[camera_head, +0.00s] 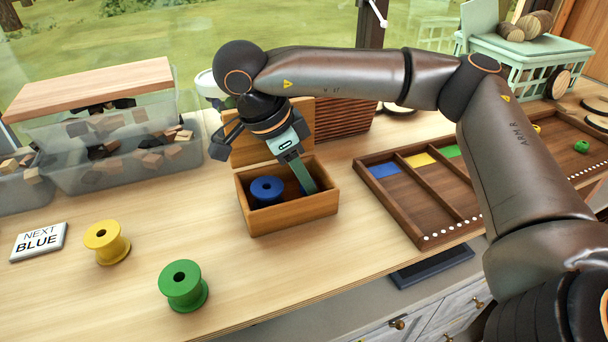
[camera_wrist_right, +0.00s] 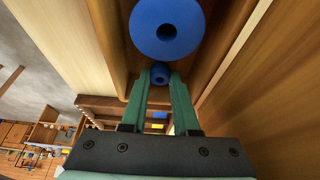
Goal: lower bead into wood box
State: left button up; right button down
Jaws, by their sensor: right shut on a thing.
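The wood box (camera_head: 296,214) stands open on the table, its lid (camera_head: 243,150) raised behind it. A blue spool (camera_head: 267,188) sits inside on the left; it also shows in the right wrist view (camera_wrist_right: 167,26). My right gripper (camera_head: 308,186) reaches down into the right part of the box. In the wrist view its green fingers (camera_wrist_right: 160,84) are shut on a small blue bead (camera_wrist_right: 160,73), close beside the spool. The bead is hidden in the head view. I cannot tell whether it touches the box floor. My left gripper is not in view.
A yellow spool (camera_head: 106,242) and a green spool (camera_head: 183,285) stand left of the box. Clear bins of blocks (camera_head: 125,160) stand behind. A divided tray (camera_head: 432,239) with colour patches lies to the right.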

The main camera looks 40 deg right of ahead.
jog(key=shift+f+b, duration=0.3)
jog(key=shift+f, duration=0.2)
jog(key=c, duration=0.6)
grip_release()
jog(key=shift+r, duration=0.15)
jog(key=p+v, duration=0.2)
jog(key=v, duration=1)
jog(key=shift+a+r+p, duration=0.1)
jog(key=shift+a+p, duration=0.1)
jog(key=shift+p, duration=0.15)
